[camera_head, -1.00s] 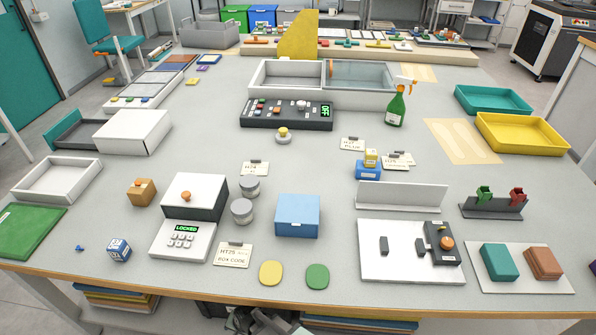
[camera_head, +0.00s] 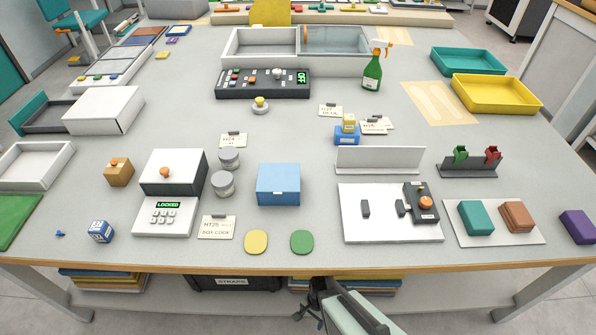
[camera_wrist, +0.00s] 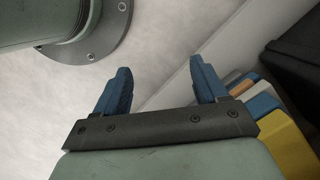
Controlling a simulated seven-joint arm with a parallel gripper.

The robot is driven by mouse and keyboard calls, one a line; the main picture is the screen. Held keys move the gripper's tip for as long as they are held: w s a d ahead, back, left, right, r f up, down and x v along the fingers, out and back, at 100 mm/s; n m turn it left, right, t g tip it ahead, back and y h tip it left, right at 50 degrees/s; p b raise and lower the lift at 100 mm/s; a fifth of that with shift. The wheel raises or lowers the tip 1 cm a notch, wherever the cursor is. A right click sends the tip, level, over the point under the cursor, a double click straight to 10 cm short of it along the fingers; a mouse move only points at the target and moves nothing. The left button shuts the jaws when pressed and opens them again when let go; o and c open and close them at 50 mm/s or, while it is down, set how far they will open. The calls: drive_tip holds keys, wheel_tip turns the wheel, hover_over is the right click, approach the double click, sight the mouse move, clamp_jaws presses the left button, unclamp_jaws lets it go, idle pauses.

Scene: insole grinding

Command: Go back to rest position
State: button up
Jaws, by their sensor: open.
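My gripper (camera_wrist: 160,82) shows in the wrist view with its two blue fingers spread wide apart and nothing between them. In the head view my gripper (camera_head: 316,300) is low at the bottom middle, in front of and below the table's front edge, clear of the tabletop. Its fingers are small and dark there, and much of my arm is cut off by the frame.
The table (camera_head: 300,225) carries a yellow pad (camera_head: 256,242) and a green pad (camera_head: 302,242) near its front edge, with a blue box (camera_head: 278,184) behind. A lower shelf holds a black STRAPS bin (camera_head: 232,283) and stacked boards (camera_head: 115,278) close to my gripper.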

drive_tip(key=s+d+r+n+g, duration=0.2)
drive_tip(key=s+d+n, duration=0.1)
drive_tip(key=s+d, duration=0.2)
drive_tip(key=s+d+r+n+g+h, duration=0.1)
drive_tip(key=s+d+r+n+g, duration=0.1)
drive_tip(key=s+d+n, duration=0.2)
drive_tip(key=shift+s+d+g, duration=0.3)
drive_tip(key=shift+s+d, duration=0.25)
drive_tip(key=shift+d, duration=0.7)
